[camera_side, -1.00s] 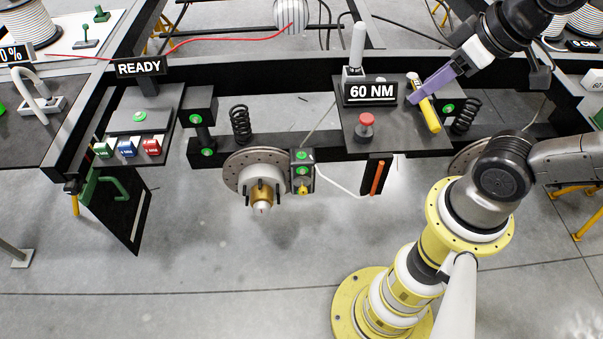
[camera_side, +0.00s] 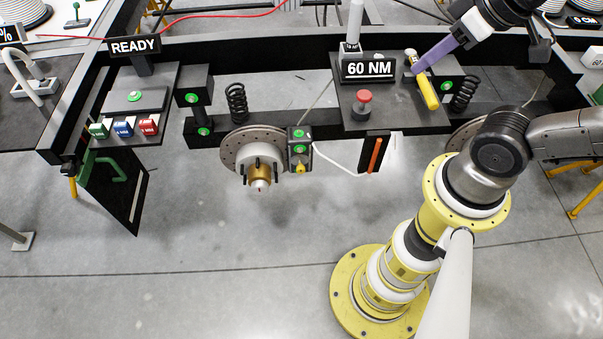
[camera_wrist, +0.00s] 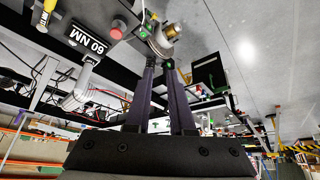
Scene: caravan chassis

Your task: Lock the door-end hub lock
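The near hub, a brake disc with a gold centre and dark studs (camera_side: 259,172), hangs under the black chassis rail. Beside it is a small dark block with green round marks and a yellow knob (camera_side: 299,150); I cannot tell if this is the door-end hub lock or how it is set. A second disc (camera_side: 461,136) at right is mostly hidden by my arm. My gripper (camera_side: 414,71) is over the right end of the grey tool plate, overlapping a yellow-handled tool (camera_side: 428,93) in the side view. In the wrist view, my purple fingers (camera_wrist: 159,64) are apart and empty, pointing toward the hub (camera_wrist: 160,40).
The tool plate (camera_side: 394,116) carries a "60 NM" sign (camera_side: 369,68), a red button (camera_side: 365,97) and a grey upright holder. An orange-striped dark block (camera_side: 375,154) hangs below. A "READY" sign (camera_side: 134,46) and coloured blocks (camera_side: 124,129) are at left, above a dark hanging panel (camera_side: 118,190).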

